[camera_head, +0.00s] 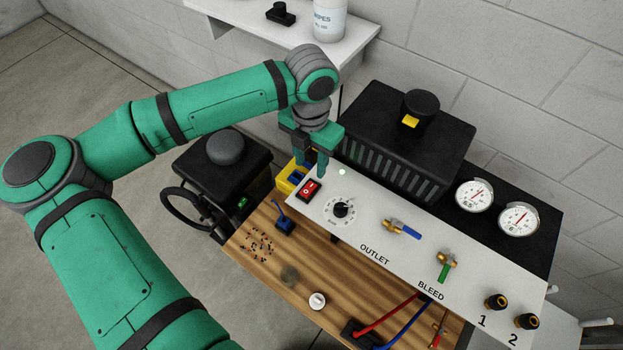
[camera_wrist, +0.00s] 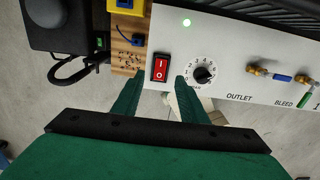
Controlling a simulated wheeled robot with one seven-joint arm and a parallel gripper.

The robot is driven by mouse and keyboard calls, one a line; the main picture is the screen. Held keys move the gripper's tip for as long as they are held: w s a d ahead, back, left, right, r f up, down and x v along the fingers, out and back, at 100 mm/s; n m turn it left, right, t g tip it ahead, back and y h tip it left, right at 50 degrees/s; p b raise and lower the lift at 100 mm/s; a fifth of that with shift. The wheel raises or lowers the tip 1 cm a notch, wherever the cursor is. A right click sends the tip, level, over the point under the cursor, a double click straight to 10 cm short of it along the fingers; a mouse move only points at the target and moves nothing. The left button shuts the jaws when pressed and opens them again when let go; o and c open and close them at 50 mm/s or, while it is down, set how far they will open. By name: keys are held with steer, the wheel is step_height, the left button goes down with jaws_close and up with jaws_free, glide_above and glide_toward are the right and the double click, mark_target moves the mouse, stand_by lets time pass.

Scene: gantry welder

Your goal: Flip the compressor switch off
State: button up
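The compressor switch (camera_head: 309,190) is a red rocker in a black frame at the left end of the white control panel (camera_head: 375,225). In the wrist view the switch (camera_wrist: 160,68) shows white I and O marks, with the I on the upper half. My gripper (camera_head: 311,168) is open and empty, with its fingers pointing down just behind the switch in the head view. In the wrist view my gripper (camera_wrist: 160,80) has one fingertip on each side of the switch. I cannot tell whether a finger touches it. A green light (camera_head: 342,172) glows on the panel.
Right of the switch are a black dial (camera_head: 341,210), a blue-handled outlet valve (camera_head: 403,229) and a green-handled bleed valve (camera_head: 445,264). A black ribbed housing (camera_head: 405,145) stands behind the panel. A wooden board (camera_head: 262,262) with small parts lies in front.

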mark_target(313, 185)
step_height(313, 185, down, 9)
steer(key=shift+w+d+r, duration=0.1)
steer(key=shift+w+r, duration=0.05)
steer(key=shift+d, duration=0.15)
